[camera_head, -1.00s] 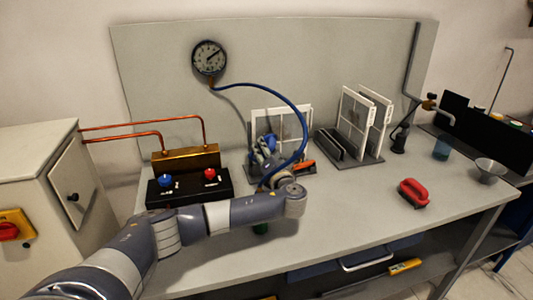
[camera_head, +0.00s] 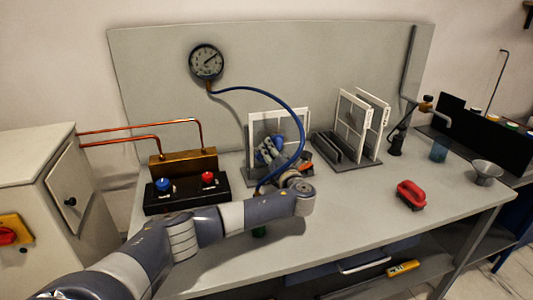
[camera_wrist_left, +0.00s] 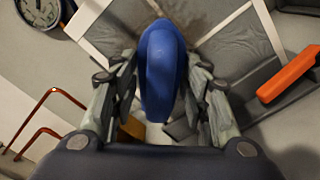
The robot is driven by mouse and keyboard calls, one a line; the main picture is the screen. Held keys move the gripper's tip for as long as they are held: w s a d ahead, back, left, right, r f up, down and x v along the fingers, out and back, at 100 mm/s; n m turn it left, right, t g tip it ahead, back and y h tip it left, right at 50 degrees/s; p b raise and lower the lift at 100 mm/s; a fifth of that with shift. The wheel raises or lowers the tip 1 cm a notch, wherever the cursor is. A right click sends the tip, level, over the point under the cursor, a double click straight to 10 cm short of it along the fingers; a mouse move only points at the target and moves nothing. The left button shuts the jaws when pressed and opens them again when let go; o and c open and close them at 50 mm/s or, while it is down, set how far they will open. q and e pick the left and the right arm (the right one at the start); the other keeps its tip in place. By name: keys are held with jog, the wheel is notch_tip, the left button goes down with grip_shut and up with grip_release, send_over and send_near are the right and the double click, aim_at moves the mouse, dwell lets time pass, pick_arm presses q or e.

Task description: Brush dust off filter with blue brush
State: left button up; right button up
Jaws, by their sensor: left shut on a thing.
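My left gripper (camera_head: 268,152) is in front of the white-framed filter (camera_head: 295,118) standing in a holder on the bench. In the left wrist view, my left gripper (camera_wrist_left: 160,85) is shut on the blue brush (camera_wrist_left: 162,65), which sits between the two fingers. The filter's white frame and grey mesh (camera_wrist_left: 238,48) show right behind the brush, with a darker brownish patch near the top. I cannot tell whether the brush touches the mesh. In the head view my gripper and forearm cover the lower filter. My right gripper is not in view.
An orange bar (camera_wrist_left: 290,75) lies right of the gripper. A blue hose (camera_head: 296,120) loops from the gauge (camera_head: 206,62) close over my gripper. A valve box (camera_head: 187,190) is left.

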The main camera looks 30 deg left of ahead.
pick_arm(q)
jog(key=w+d, duration=0.1)
jog(key=w+d+b, duration=0.1)
jog(key=w, duration=0.1)
jog(key=shift+w+d, duration=0.15)
jog(key=shift+d, duration=0.05)
